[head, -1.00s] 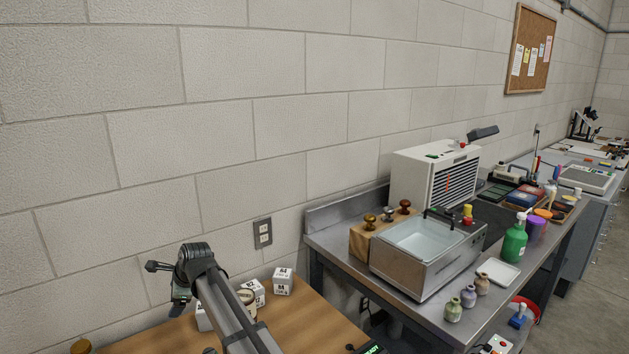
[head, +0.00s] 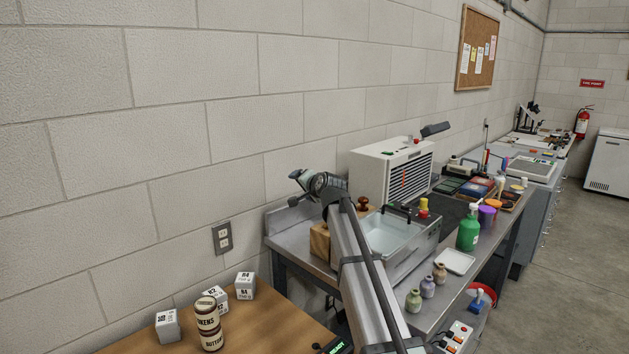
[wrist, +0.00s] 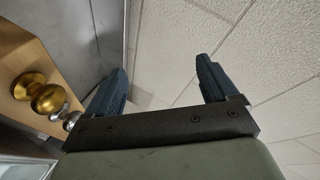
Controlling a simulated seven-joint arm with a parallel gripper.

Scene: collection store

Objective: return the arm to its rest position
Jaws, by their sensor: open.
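My gripper (wrist: 160,88) shows in the wrist view with its two dark fingers spread apart and nothing between them. In the head view my arm rises from the bottom edge, and its end is folded over in front of the steel bench (head: 287,252), near the wall. The fingertips are not clear in the head view. Behind and beside the fingers the wrist view shows pale block wall. A wooden block with brass knobs (wrist: 48,98) is at the left of the wrist view, apart from the fingers.
A clear-topped basin (head: 395,232) and a white louvred machine (head: 385,175) stand on the bench close to my arm. Small vases (head: 427,287) and a green pump bottle (head: 468,232) are to the right. White cubes (head: 167,326) and stacked labelled tins (head: 208,325) sit on the wooden table.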

